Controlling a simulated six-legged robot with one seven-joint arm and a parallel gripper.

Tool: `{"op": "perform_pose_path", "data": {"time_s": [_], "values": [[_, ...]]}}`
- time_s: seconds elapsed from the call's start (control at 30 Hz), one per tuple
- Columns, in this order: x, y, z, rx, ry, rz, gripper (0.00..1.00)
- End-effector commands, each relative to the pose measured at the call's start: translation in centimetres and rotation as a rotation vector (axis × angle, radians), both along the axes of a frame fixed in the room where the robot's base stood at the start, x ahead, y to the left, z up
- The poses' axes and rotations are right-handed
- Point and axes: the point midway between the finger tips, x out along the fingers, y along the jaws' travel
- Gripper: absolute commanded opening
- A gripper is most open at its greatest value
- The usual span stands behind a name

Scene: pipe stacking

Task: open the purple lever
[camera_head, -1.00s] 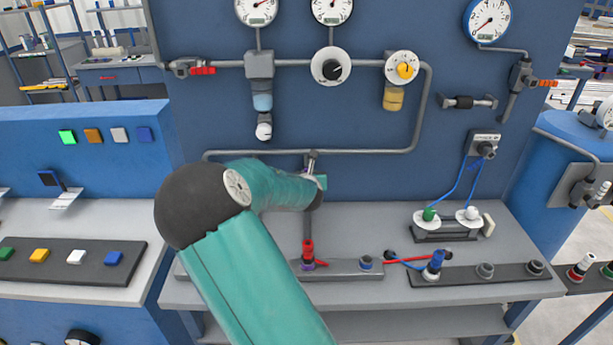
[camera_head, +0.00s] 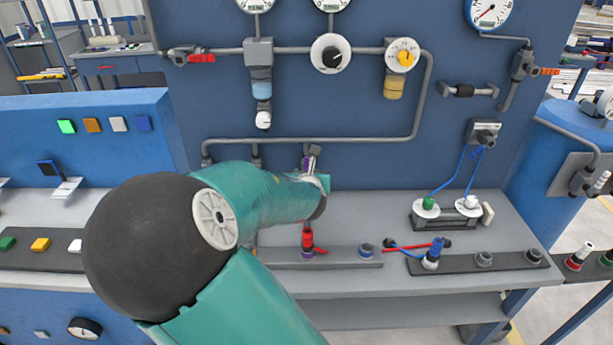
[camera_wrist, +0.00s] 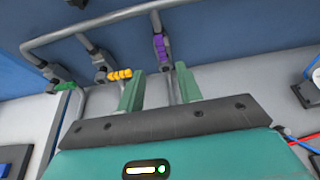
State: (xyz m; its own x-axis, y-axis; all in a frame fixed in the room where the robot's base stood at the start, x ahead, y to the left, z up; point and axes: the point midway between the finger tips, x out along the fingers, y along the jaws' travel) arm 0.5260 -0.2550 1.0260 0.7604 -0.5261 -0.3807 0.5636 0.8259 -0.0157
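The purple lever (camera_wrist: 161,47) shows in the wrist view, on a valve at the upper end of a grey vertical pipe below a horizontal pipe. Only a small purple part of the lever (camera_head: 306,163) shows in the head view, just above my forearm. My gripper (camera_wrist: 157,73) is open and empty. Its two green fingers point up toward the lever, one to each side of its pipe in the picture. The lever lies beyond the fingertips, apart from them. In the head view my arm hides most of the gripper.
A yellow lever (camera_wrist: 119,74) and a green lever (camera_wrist: 68,86) sit on neighbouring valves to the left. The blue panel (camera_head: 350,110) stands behind the pipes. A red-topped connector (camera_head: 307,240) stands on the bench below. Blue hoses (camera_head: 461,176) hang at the right.

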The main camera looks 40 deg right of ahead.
Motion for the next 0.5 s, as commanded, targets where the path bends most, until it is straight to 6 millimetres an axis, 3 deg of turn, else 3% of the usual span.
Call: {"op": "perform_pose_path", "data": {"time_s": [0.5], "values": [[-1.4, 1.0, 0.6, 0.001, 0.002, 0.000, 0.35]]}}
